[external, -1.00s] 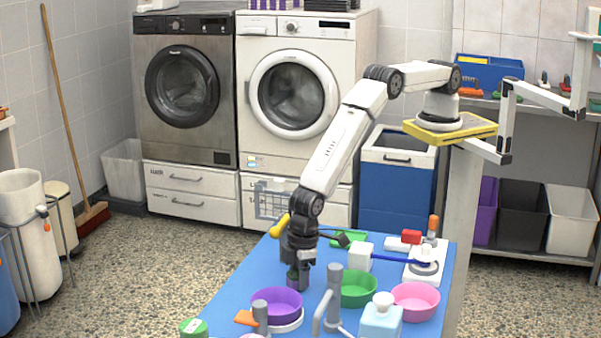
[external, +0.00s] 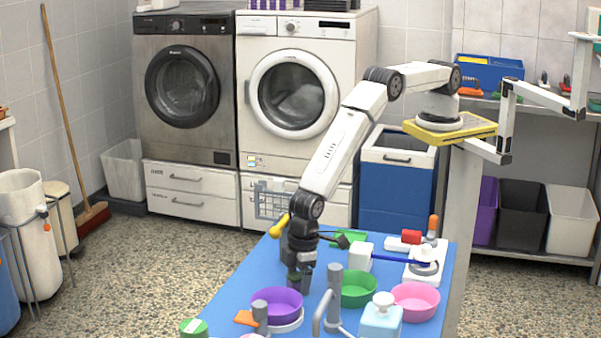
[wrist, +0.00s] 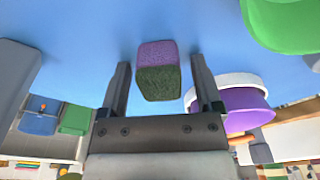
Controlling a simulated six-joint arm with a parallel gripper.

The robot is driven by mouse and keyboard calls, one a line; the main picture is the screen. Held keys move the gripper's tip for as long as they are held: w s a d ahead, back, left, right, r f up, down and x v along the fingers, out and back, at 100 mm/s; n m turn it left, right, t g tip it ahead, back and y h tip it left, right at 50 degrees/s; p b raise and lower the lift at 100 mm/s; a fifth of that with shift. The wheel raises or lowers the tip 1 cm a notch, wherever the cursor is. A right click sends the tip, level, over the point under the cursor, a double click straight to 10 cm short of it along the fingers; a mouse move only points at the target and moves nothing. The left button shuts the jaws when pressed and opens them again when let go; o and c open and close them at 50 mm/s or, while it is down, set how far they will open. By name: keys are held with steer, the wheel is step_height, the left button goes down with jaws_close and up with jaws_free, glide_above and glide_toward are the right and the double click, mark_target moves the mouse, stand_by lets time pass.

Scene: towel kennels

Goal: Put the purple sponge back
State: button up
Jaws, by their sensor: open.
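The purple sponge (wrist: 157,54) has a dark green scouring side and shows in the wrist view, between the two fingers on the blue table (wrist: 90,48). Clear gaps separate it from both fingers. My gripper (external: 299,284) is open and points down at the table, and its spread fingers also show in the wrist view (wrist: 160,78). In the external view the sponge cannot be made out clearly behind and between the fingers.
A purple bowl (external: 277,305) stands just in front of my gripper, and a green bowl (external: 358,290) and pink bowl (external: 416,302) stand to the right. A grey tap (external: 333,300) and a pump bottle (external: 381,318) are nearby. The table's left part is clear.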

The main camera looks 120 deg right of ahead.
step_height(320, 180, up, 12)
steer(key=s, duration=0.1)
steer(key=shift+s, duration=0.15)
stand_by(0.6)
steer(key=shift+r, duration=0.1)
stand_by(0.4)
steer(key=s+d+r, duration=0.4)
steer(key=s+d, duration=0.1)
steer(key=d, duration=0.2)
steer(key=s+d+r, duration=0.5)
steer(key=d, duration=0.2)
steer(key=s+d, duration=0.4)
steer(key=s, duration=0.4)
steer(key=s+d+r+t, duration=0.1)
steer(key=s+d, duration=0.4)
steer(key=s, duration=0.4)
steer(key=shift+r, duration=0.2)
steer(key=shift+w, duration=0.1)
steer(key=shift+c, duration=0.2)
